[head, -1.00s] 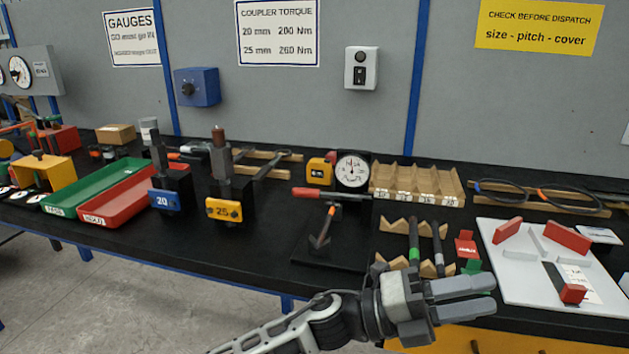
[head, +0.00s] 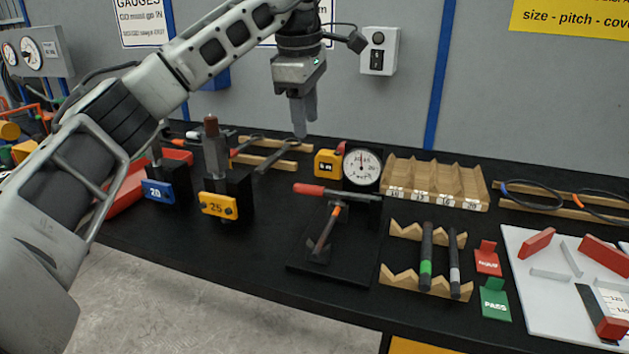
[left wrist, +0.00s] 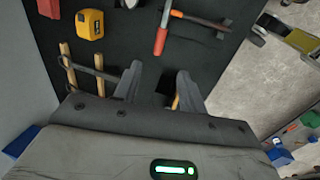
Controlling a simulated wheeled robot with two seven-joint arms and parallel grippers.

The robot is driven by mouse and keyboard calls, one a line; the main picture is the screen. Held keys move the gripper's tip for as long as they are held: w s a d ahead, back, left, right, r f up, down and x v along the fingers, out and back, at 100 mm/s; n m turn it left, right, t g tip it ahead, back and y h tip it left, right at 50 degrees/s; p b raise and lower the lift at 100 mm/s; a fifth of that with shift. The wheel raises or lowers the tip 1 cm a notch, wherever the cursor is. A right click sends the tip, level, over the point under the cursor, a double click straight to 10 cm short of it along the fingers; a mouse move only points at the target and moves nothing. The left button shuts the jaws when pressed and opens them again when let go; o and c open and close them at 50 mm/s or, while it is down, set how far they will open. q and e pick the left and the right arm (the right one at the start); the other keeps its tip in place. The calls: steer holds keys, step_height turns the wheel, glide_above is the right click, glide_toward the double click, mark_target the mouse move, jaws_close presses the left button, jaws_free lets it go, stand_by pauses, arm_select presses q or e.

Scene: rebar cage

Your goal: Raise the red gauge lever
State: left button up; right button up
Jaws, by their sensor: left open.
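The red lever (head: 309,190) lies nearly level, its dark bar running right to a black stand below the round white dial gauge (head: 361,166). It also shows in the left wrist view (left wrist: 161,40), ahead of the fingers. My left gripper (head: 303,115) points down, high over the back of the bench, above and a little behind the lever's red end. Its two fingers are apart and empty in the left wrist view (left wrist: 160,85). My right gripper is not in view.
A yellow tape measure (head: 328,163) stands left of the dial. Wooden rails (head: 275,155) lie below the left gripper. A block with a yellow 25 plate (head: 218,205) stands left of the lever. A dark piece with an orange band (head: 328,228) sits before it on a black base.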

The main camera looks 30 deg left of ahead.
mark_target(313, 186)
arm_select(q)
steer(key=w+f, duration=0.1)
steer(key=f, duration=0.4)
steer(key=w+f, duration=0.1)
steer(key=f, duration=0.8)
steer(key=shift+w+a+f, duration=0.25)
steer(key=shift+w+f, duration=0.05)
steer(key=shift+w, duration=0.1)
steer(key=shift+c, duration=0.2)
jaws_close()
